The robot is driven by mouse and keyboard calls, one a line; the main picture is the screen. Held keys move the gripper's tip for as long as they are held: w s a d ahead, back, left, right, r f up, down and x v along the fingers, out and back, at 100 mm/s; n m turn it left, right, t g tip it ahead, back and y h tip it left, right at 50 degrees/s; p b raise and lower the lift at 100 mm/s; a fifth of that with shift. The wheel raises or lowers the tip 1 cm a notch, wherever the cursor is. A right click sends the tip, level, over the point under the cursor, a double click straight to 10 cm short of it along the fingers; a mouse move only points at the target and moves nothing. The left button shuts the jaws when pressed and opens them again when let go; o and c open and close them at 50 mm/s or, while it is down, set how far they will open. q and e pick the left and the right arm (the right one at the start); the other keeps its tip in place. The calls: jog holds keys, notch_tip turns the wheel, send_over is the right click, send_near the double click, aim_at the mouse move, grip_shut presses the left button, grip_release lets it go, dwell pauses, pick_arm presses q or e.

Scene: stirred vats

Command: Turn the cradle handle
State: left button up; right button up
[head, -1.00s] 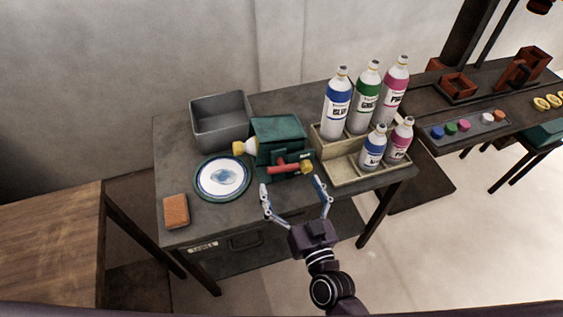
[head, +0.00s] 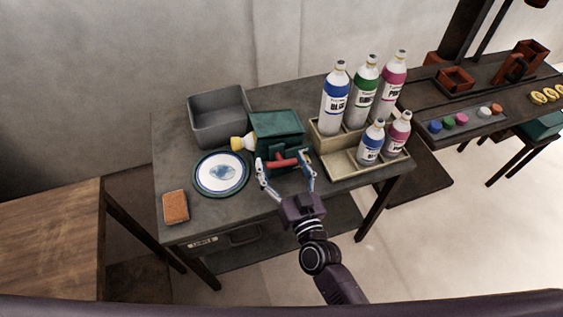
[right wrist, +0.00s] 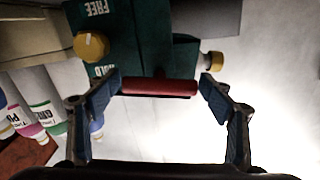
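The cradle (head: 276,126) is a dark green box on the grey table, with a red handle bar (head: 283,163) across its front. My right gripper (head: 283,160) is open, its two fingers at opposite ends of the bar. In the right wrist view the red bar (right wrist: 160,87) lies between the open fingertips of the right gripper (right wrist: 162,84); I cannot tell whether they touch it. A yellow knob (right wrist: 91,46) sits by the upside-down FREE and HOLD labels. A white bottle with a yellow cap (head: 238,143) sticks out of the cradle's left side. My left gripper is not in view.
A grey bin (head: 219,116) stands behind left, and a blue-rimmed plate (head: 221,174) and an orange sponge (head: 175,206) lie left. A wooden rack (head: 350,172) with several labelled bottles stands close on the right. The table's front strip is clear.

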jog(key=shift+c, duration=1.4)
jog(key=shift+m, duration=0.3)
jog(key=m, duration=1.1)
jog(key=shift+m, duration=0.3)
jog(key=shift+m+b, duration=0.6)
jog(key=shift+m, duration=1.2)
jog(key=o, duration=1.2)
jog(key=shift+c, duration=0.2)
